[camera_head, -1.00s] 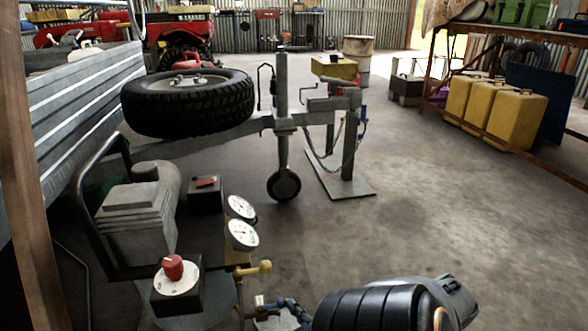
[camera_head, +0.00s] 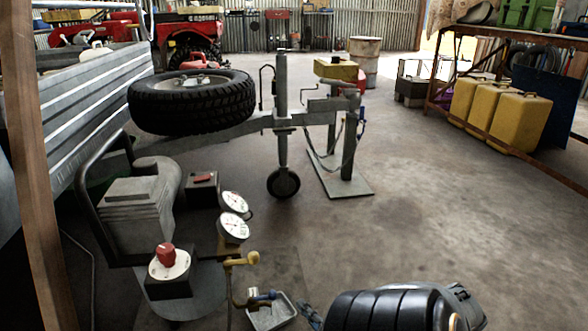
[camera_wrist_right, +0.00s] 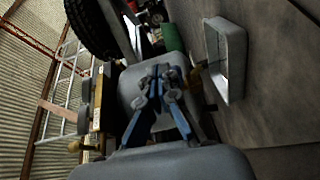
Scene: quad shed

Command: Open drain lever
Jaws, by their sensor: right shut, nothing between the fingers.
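A small drain valve with a blue lever (camera_head: 264,296) sits low on the compressor in the head view, above a grey tray (camera_head: 283,319) on the floor. My right gripper (camera_head: 309,316) is at the bottom edge, just right of the blue lever and apart from it in the picture. Its arm hides part of the floor. In the right wrist view my right gripper (camera_wrist_right: 160,78) has its blue fingers together, with nothing between them. The tray (camera_wrist_right: 228,62) shows there to the right of the fingers. I cannot make out the blue lever in that view. My left gripper is not in view.
The compressor carries two dial gauges (camera_head: 234,226), a red knob (camera_head: 166,255) and a yellow tap (camera_head: 243,260) above the drain valve. A wooden post (camera_head: 35,190) stands at the left. The trailer jockey wheel (camera_head: 283,183) is behind. The floor at right is clear.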

